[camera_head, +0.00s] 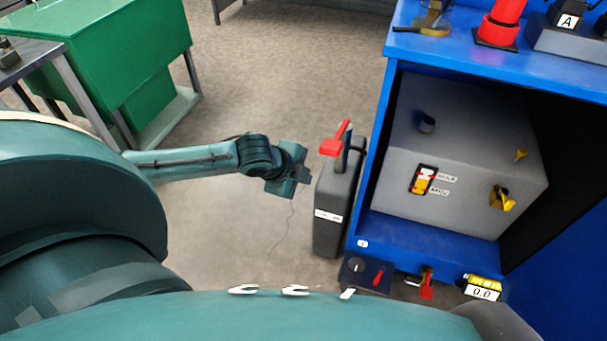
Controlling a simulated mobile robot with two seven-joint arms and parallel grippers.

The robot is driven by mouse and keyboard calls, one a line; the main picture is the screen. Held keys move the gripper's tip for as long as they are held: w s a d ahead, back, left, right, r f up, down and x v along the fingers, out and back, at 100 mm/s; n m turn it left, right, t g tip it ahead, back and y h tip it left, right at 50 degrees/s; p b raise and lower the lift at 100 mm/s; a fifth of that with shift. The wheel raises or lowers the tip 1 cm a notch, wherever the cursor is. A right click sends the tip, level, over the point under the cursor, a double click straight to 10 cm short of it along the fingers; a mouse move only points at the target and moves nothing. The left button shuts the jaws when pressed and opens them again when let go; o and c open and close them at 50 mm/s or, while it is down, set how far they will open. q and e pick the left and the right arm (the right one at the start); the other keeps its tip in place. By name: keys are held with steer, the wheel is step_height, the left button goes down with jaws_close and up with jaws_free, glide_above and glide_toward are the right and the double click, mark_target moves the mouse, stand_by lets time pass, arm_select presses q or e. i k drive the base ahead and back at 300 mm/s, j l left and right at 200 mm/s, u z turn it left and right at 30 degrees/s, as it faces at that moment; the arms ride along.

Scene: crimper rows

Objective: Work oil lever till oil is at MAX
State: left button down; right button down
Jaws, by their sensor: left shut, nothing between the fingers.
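A lever with a red grip (336,141) rises from the top of a narrow dark grey case (336,205) on the floor, left of the blue cabinet. The case bears a white label too small to read. A grey tank (460,165) stands in the cabinet. Its sight gauge (422,180) shows yellow in the lower part, with two small labels beside it; the yellow seems to stand below the upper label. My left gripper (298,184) is shut and empty, just left of the case and below the red grip, apart from it. My right gripper is not in view.
The blue cabinet (376,165) is open at the front, with a small control panel (367,273), a red lever (427,284) and a 0.0 display (482,292) at its lower edge. The floor between is clear.

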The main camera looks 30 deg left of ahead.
mark_target(339, 134)
steer(key=k+j, duration=0.2)
steer(key=k, duration=0.3)
steer(key=k+j, duration=0.2)
steer(key=k, duration=0.25)
